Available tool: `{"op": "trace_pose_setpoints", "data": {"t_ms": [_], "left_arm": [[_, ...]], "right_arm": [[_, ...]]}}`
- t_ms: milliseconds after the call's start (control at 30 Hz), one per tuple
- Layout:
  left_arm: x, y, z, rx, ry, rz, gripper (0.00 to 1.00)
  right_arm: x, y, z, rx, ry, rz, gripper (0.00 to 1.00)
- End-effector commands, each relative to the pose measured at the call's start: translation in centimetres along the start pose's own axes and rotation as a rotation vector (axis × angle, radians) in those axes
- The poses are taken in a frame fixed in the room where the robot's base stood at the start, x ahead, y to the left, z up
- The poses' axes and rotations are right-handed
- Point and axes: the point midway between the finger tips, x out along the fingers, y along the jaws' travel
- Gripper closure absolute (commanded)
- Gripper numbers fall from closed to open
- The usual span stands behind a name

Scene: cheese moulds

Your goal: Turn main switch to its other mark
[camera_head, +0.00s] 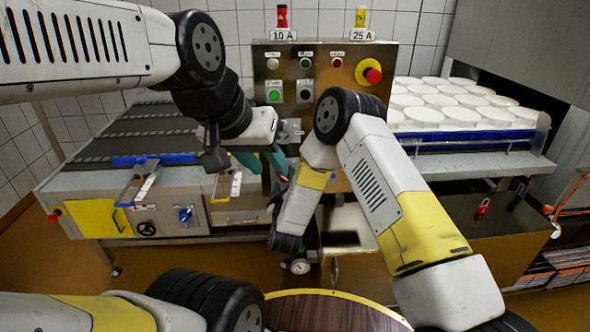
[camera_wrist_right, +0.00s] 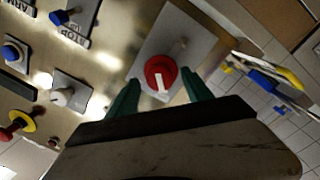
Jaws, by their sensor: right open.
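The main switch is a round red knob (camera_wrist_right: 160,72) with a white pointer bar, on a grey plate (camera_wrist_right: 185,38) in the right wrist view. The bar points towards the bottom of that picture. My right gripper (camera_wrist_right: 158,88) is open. Its two green fingers stand on either side of the knob in the picture; I cannot tell whether they touch it. In the head view the knob is hidden behind my arms at the lower part of the control panel (camera_head: 345,75). My left arm reaches in from the upper left, and its fingers are not clearly seen.
The panel carries a red emergency button (camera_head: 372,75) on a yellow base and a green button (camera_head: 274,95). White cheeses (camera_head: 425,115) lie on a bench at the right. A round brown table (camera_head: 325,312) is in front.

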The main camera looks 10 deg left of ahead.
Motion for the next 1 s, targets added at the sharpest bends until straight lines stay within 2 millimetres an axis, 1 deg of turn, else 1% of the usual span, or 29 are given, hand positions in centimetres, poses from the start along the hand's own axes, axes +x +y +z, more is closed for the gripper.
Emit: {"op": "trace_pose_setpoints", "data": {"t_ms": [33,100,200,500,567,600,667,700,767,800,1000], "left_arm": [[0.0,0.0,0.0,0.000,0.000,0.000,0.64],[0.0,0.0,0.0,0.000,0.000,0.000,0.64],[0.0,0.0,0.0,0.000,0.000,0.000,0.64],[0.0,0.0,0.0,0.000,0.000,0.000,0.64],[0.0,0.0,0.0,0.000,0.000,0.000,0.64],[0.0,0.0,0.0,0.000,0.000,0.000,0.64],[0.0,0.0,0.0,0.000,0.000,0.000,0.64],[0.0,0.0,0.0,0.000,0.000,0.000,0.64],[0.0,0.0,0.0,0.000,0.000,0.000,0.64],[0.0,0.0,0.0,0.000,0.000,0.000,0.64],[0.0,0.0,0.0,0.000,0.000,0.000,0.64]], "right_arm": [[0.7,0.0,0.0,0.001,0.000,0.002,0.41],[1.5,0.0,0.0,0.002,-0.001,0.001,0.41],[2.2,0.0,0.0,0.002,-0.001,0.001,0.41],[2.4,0.0,0.0,0.001,0.000,-0.001,0.41],[2.4,0.0,0.0,0.001,0.000,-0.001,0.53],[2.4,0.0,0.0,0.001,0.000,-0.001,0.61],[2.4,0.0,0.0,0.001,0.000,0.000,0.73],[2.4,0.1,0.0,0.001,0.000,0.001,0.81],[2.5,0.1,0.0,0.001,0.000,0.002,0.92],[2.5,0.1,0.0,0.001,0.000,0.002,1.00],[2.5,0.2,0.0,0.002,0.000,0.003,1.00]]}}
